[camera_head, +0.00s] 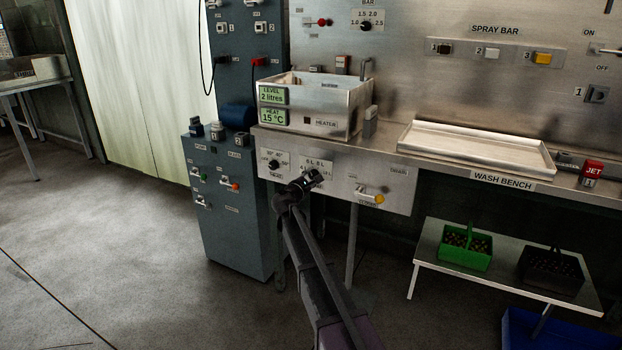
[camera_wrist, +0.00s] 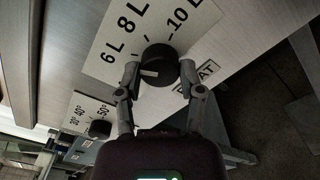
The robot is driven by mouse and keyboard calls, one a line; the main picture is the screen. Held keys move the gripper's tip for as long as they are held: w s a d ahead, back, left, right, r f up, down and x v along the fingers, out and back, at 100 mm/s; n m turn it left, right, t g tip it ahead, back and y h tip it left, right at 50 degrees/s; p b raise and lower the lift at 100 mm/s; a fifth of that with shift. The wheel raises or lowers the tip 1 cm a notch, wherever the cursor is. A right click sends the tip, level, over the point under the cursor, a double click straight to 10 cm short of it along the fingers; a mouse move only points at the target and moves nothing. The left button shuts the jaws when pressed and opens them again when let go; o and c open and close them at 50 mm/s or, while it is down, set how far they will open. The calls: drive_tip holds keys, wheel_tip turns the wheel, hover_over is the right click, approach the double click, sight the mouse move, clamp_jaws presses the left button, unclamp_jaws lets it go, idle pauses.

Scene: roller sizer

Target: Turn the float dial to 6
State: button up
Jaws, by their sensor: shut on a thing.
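The float dial (camera_wrist: 160,63) is a round black knob on a pale scale plate in the wrist view. Its white mark lies on the lower left of its face, turned away from the printed "6 L". The scale (camera_wrist: 133,24) shows 6 L, 8 L and 10 L; the left finger may cover other marks. My gripper (camera_wrist: 158,74) is shut on the dial, with one finger on each side. In the head view my gripper (camera_head: 307,184) reaches the bench's front panel (camera_head: 340,192), and the dial is mostly hidden there.
Above is a steel tank (camera_head: 345,118) reading 2 litres and 15 °C. A blue-grey cabinet (camera_head: 240,215) stands left.

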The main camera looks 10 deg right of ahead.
drive_tip(key=shift+w, duration=0.1)
drive_tip(key=o, duration=1.2)
drive_tip(key=shift+d, duration=0.1)
drive_tip(key=shift+c, duration=0.2)
drive_tip(key=shift+s, duration=0.2)
drive_tip(key=v, duration=1.1)
drive_tip(key=shift+s+a, duration=0.25)
drive_tip(key=shift+a, duration=0.1)
